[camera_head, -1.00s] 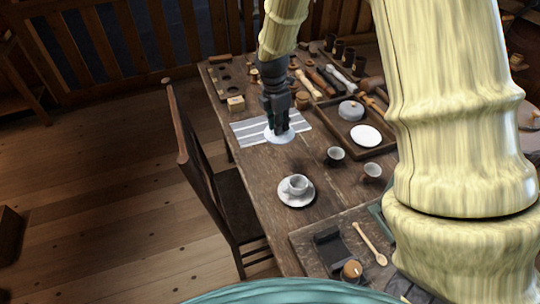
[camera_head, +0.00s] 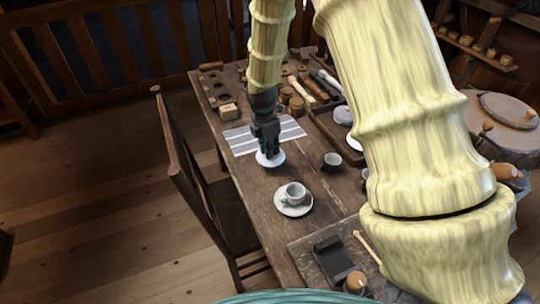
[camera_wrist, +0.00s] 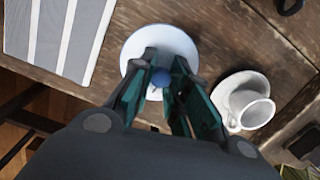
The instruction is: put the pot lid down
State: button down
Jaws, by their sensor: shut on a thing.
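The pot lid, a white disc with a blue knob, shows in the head view (camera_head: 278,160) just below the striped cloth (camera_head: 240,141). It also shows in the wrist view (camera_wrist: 180,42). My gripper (camera_head: 268,151) is over the lid and shut on its blue knob; in the wrist view its green-lined fingers (camera_wrist: 161,77) are on either side of the knob. The lid looks roughly level. I cannot tell whether its underside touches the wooden table (camera_head: 246,185) or hangs slightly above it.
A white cup (camera_head: 295,193) on a saucer (camera_head: 291,210) stands nearer me, close to the lid's right in the wrist view (camera_wrist: 248,103). A small dark-filled cup (camera_head: 332,161) is to the right. My arm partly hides a wooden tray (camera_head: 325,121). Bare table lies between lid and saucer.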

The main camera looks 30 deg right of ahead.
jog(key=shift+f+p, duration=0.3)
jog(key=shift+f, duration=1.7)
jog(key=shift+f, duration=0.1)
jog(key=c, duration=1.4)
grip_release()
jog(key=shift+o, duration=0.2)
notch_tip(320, 180, up, 12)
jog(key=a+b, duration=0.1)
jog(key=shift+a+b, duration=0.15)
jog(key=shift+b, duration=0.25)
jog(key=shift+s, duration=0.1)
